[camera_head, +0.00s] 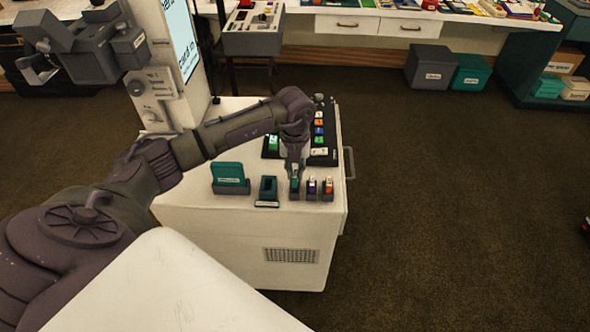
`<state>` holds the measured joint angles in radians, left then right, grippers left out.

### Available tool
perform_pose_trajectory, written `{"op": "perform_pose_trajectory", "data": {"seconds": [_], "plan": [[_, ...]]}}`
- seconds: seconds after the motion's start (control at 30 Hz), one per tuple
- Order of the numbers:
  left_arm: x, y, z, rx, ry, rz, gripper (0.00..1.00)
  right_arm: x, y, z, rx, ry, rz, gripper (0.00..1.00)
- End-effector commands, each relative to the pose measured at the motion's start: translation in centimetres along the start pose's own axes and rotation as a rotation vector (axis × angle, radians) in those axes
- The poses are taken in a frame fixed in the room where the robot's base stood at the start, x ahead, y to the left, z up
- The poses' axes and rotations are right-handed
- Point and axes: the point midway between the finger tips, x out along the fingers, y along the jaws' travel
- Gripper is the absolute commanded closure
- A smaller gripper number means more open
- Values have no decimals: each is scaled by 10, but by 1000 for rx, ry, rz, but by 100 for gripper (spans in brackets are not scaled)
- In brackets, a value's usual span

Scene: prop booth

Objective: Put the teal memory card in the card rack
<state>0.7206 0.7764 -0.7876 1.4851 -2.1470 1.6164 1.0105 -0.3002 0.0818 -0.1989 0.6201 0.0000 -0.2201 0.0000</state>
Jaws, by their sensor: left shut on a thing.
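My left gripper (295,166) points down over the white cart and is shut on the small teal memory card (295,174). The card is upright, at the leftmost of a row of small dark holders (294,192). I cannot tell whether it still touches that holder, and the fingers hide part of it. Just left stands a dark teal upright holder (268,188) with a pale label at its foot. It looks empty and may be the card rack; its label is too small to read. My right gripper is not in view.
A purple card (311,185) and an orange card (327,185) stand in holders right of the gripper. A larger teal panel (228,173) stands in a base at left. Behind the gripper is a dark panel (320,135) with coloured pieces. The cart's front top is clear.

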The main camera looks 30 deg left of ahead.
Motion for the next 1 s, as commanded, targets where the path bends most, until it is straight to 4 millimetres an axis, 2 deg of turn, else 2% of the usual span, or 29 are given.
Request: {"op": "perform_pose_trajectory", "data": {"seconds": [0.43, 1.0], "plan": [[14, 0, 0, 0, 0, 0, 100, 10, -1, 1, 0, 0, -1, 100], [16, 0, 0, 0, 0, 0, 100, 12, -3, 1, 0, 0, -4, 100]]}}
